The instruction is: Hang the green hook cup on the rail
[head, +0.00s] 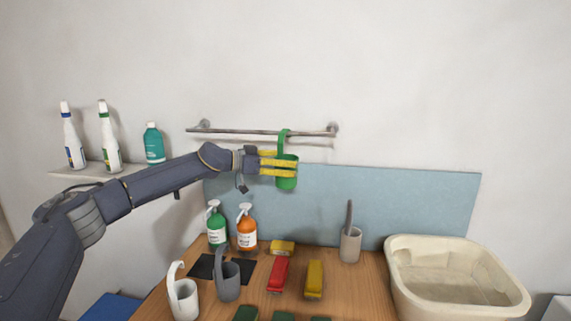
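The green hook cup (287,180) is up at the wall in the head view, with its hook at the height of the metal rail (240,132). The hook's top overlaps the rail, but I cannot tell whether it rests over it. My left gripper (280,164) reaches in from the left, its yellow fingers around the cup's upper part, shut on it. The cup hangs upright. My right gripper is not in view.
A white hook cup (184,299), a grey hook cup (229,281) and a light grey hook cup (350,245) stand on the wooden table (363,292). Pump bottles (247,232), brushes (279,274) and a beige basin (457,280) are there too. A shelf (88,172) holds bottles at left.

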